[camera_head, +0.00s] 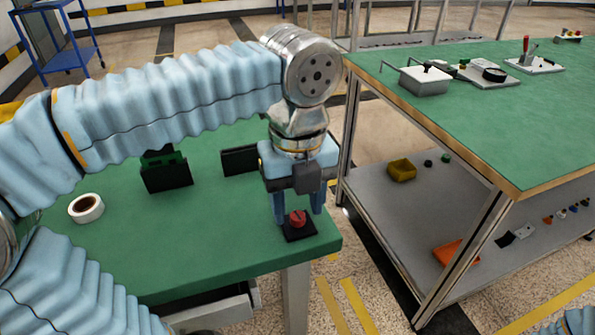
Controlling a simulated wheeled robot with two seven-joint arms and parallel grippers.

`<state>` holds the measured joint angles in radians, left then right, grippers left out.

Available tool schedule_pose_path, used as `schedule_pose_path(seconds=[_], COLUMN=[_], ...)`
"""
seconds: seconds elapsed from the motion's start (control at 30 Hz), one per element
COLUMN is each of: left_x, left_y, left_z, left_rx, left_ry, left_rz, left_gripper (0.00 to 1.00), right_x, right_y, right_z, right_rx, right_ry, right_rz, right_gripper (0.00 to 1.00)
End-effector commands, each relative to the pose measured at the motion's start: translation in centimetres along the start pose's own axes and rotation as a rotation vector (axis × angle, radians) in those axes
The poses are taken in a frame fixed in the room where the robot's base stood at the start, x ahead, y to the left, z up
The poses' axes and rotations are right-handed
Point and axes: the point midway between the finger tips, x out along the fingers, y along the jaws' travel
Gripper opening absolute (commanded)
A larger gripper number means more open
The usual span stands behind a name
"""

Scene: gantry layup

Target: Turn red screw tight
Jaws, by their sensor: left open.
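The red screw (298,218) is a small round red knob on a black square base (300,233). The base sits near the right front corner of the green table (215,245). My left gripper (298,213) points down over the screw, with its two blue fingers apart on either side of the red knob. I cannot tell whether the fingers touch it. My right gripper does not show; only a bit of light blue sleeve is at the bottom right edge.
A white tape roll (86,208) and a black holder (166,171) are on the green table. An open drawer (215,308) is below its front edge. A taller green-topped bench (480,120) stands to the right, with a lower shelf (400,215) holding bins and small parts.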

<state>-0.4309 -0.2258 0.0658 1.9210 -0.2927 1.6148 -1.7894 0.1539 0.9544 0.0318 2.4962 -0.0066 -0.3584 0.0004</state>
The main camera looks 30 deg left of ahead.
Motion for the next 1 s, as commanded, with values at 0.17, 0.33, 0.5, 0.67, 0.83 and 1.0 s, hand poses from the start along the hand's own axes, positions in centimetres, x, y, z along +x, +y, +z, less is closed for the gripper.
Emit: schedule_pose_path(seconds=[0.17,0.33,0.5,0.67,0.83,1.0], left_x=[-3.8,-8.1,-11.2,-12.6,-12.8,-12.8], left_y=[-0.1,-0.1,-0.1,0.0,0.0,0.0], left_z=[0.0,0.0,0.0,0.0,0.0,0.0], left_rx=[0.001,0.001,0.001,0.001,0.001,0.000], left_ry=[-0.001,-0.001,0.000,0.000,0.000,0.000], left_rz=[-0.005,-0.005,-0.003,-0.002,-0.001,-0.001], left_gripper=[0.51,0.51,0.51,0.51,0.51,0.51], right_x=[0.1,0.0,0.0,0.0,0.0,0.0], right_y=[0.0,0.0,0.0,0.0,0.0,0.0], right_z=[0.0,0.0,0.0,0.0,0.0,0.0], right_rx=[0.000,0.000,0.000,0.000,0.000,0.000], right_ry=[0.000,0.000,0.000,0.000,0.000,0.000], right_rz=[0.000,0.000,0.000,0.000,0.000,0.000], right_gripper=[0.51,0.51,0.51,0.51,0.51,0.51])
